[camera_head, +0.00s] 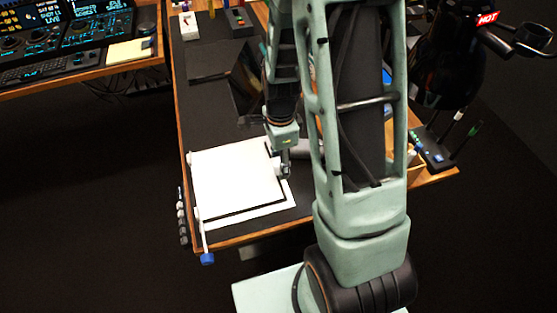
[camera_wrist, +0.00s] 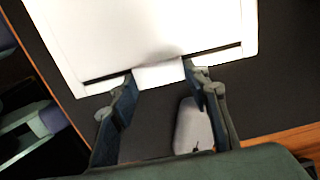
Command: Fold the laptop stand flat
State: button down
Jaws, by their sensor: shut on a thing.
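The laptop stand (camera_head: 235,178) is a white, flat square panel at the front left of the dark desk. A white lower part shows along its front and right edges, with a dark gap between. I cannot tell the panel's exact tilt. In the wrist view the white panel (camera_wrist: 140,35) fills the top, with a short white tab (camera_wrist: 158,75) on its near edge. My gripper (camera_head: 284,170) is at the panel's right edge. In the wrist view my gripper's fingers (camera_wrist: 160,76) are on either side of the tab, shut on it. My arm hides part of the desk.
A pale rounded object (camera_wrist: 193,125) lies near my right finger in the wrist view. A dark flat item (camera_head: 212,60) lies farther back on the desk (camera_head: 200,115). A black vessel with a red "HOT" label (camera_head: 488,18) is at right. A console (camera_head: 75,45) stands at left.

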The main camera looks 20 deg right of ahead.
jog(key=shift+s+d+f, duration=0.1)
jog(key=shift+d, duration=0.2)
jog(key=c, duration=1.1)
grip_release()
jog(key=shift+a, duration=0.1)
jog(key=shift+r, duration=0.35)
notch_tip(320, 180, up, 11)
jog(key=shift+r, duration=0.2)
